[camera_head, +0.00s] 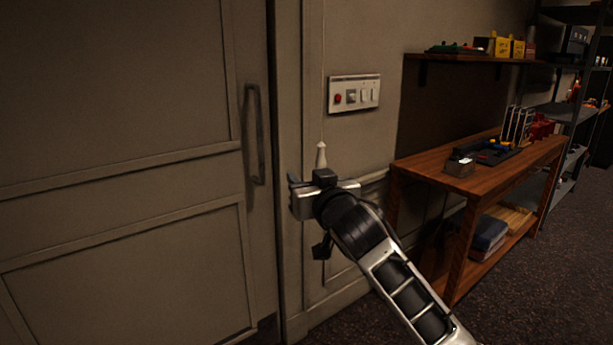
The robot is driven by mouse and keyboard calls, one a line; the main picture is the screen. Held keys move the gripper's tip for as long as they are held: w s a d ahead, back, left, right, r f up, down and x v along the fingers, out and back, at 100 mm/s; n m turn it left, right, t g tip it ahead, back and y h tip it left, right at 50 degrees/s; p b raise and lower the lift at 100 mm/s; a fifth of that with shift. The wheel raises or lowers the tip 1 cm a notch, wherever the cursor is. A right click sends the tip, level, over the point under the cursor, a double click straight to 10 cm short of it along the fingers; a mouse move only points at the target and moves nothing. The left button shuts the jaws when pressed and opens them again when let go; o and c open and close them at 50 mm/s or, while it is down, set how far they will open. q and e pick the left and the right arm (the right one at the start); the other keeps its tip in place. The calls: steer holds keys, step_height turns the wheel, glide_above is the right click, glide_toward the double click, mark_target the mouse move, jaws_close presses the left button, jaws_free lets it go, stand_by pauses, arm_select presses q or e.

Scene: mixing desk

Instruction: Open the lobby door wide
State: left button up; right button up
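The beige panelled door (115,165) fills the left of the view and looks closed against its frame (289,130). A dark vertical bar handle (261,135) is on its right side. My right gripper (300,198) is in front of the wall just right of the door frame, lower than and to the right of the handle. It appears apart from the handle. Its fingers are mostly hidden behind its own body, so I cannot see whether they are open. My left gripper is out of view.
A pull cord with a pale knob (321,155) hangs just above my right gripper. A switch panel (354,93) is on the wall. A wooden workbench (425,165) with items stands right, below a wall shelf (470,57). Dark carpet (520,290) is clear at lower right.

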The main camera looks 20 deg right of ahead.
steer(key=shift+w, duration=0.3)
jaws_close()
stand_by(1.2)
jaws_free()
steer(key=shift+s, duration=0.1)
steer(key=s+d+b, duration=0.1)
steer(key=s+b, duration=0.1)
steer(key=s, duration=1.3)
steer(key=shift+s, duration=0.4)
